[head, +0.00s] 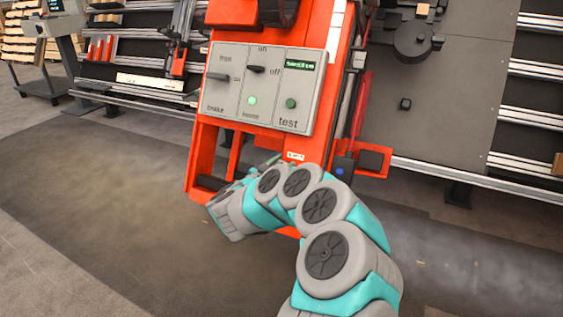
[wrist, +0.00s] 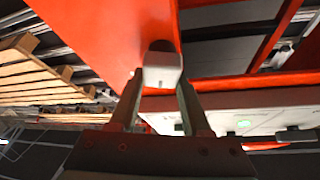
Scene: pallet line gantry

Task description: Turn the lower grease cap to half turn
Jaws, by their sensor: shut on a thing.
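My gripper (wrist: 160,80) is in the wrist view, with one finger on each side of a pale grey cap (wrist: 162,67) with a dark rounded end. It is shut on this cap, which sits against an orange face of the machine. The turn angle of the cap cannot be read. In the head view my arm reaches to the lower part of the orange machine (head: 206,150), and the arm and machine hide the gripper and the cap.
A grey control panel (head: 265,88) with levers, a green lamp and a "test" button is on the machine above my arm. An orange bracket (head: 374,160) juts out at right. A grey plate (head: 450,100) stands behind. Wooden pallets (wrist: 40,72) show in the wrist view. The floor at left is clear.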

